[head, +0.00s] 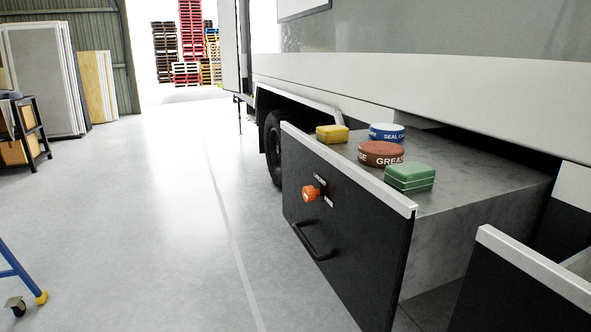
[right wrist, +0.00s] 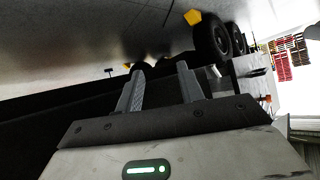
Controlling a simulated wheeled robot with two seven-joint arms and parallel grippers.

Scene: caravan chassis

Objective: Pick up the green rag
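The green rag (head: 410,177) is a folded, layered block. It lies on the grey top of the pulled-out drawer unit (head: 470,197), near its front right edge in the head view. No gripper is near it in the head view. My right gripper (right wrist: 160,72) shows in the right wrist view with its two fingers apart and nothing between them. I cannot make out the rag in that view. My left gripper is in neither view.
A brown grease tin (head: 381,154) sits just behind the rag. A blue and white tin (head: 386,132) and a yellow block (head: 332,133) are farther back. The drawer's raised front panel (head: 345,205) has an orange knob (head: 310,193). A second open drawer (head: 520,275) is at right.

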